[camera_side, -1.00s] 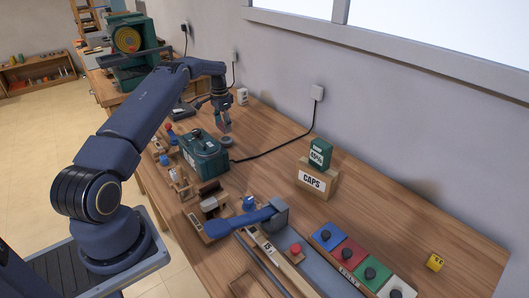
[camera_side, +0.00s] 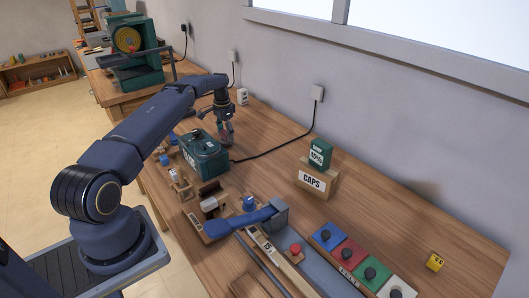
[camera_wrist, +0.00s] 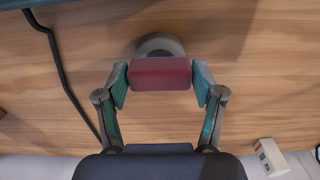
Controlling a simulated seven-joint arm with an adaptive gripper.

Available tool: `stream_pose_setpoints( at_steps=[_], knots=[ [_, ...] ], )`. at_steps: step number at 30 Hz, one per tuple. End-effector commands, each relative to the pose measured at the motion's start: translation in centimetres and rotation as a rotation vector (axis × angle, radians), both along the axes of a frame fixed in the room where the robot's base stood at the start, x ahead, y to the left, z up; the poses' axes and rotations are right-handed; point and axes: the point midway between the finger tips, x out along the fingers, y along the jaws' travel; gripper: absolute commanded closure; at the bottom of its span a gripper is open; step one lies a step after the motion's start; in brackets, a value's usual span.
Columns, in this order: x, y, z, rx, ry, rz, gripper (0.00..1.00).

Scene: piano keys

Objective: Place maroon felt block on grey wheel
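My gripper (camera_wrist: 161,84) is shut on the maroon felt block (camera_wrist: 160,74), with one finger at each end of it in the wrist view. The block is held level across the fingers. The grey wheel (camera_wrist: 160,45) shows just beyond the block and is partly hidden by it. Whether block and wheel touch cannot be told. In the side view my gripper (camera_side: 228,140) points down over the bench beside the green machine; the block and the wheel are too small or hidden to make out clearly there.
The green machine (camera_side: 204,158) stands close to my gripper. A black cable (camera_side: 275,150) runs over the bench to the wall socket. A white box (camera_wrist: 269,157) shows at lower right in the wrist view. The CAPS box (camera_side: 315,180) stands farther right, with bare wood between.

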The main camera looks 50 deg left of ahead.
Motion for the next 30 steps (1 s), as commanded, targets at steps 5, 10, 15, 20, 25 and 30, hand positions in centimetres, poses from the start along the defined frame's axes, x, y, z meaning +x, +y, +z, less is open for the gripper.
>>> stream_pose_setpoints(
  at_steps=[5, 10, 15, 20, 25, 30],
  knots=[
    [0.0, 0.0, 0.0, 0.0, 0.0, 0.0, 0.11],
    [0.0, 0.0, 0.0, 0.0, 0.0, 0.0, 0.11],
    [0.0, 0.0, 0.3, 0.001, -0.001, 0.0, 0.11],
    [0.1, 0.1, 2.4, 0.003, -0.003, 0.0, 0.11],
    [0.1, 0.1, 6.2, 0.003, -0.004, 0.0, 0.11],
    [0.1, 0.1, 9.7, 0.002, -0.003, 0.0, 0.11]
  ],
)
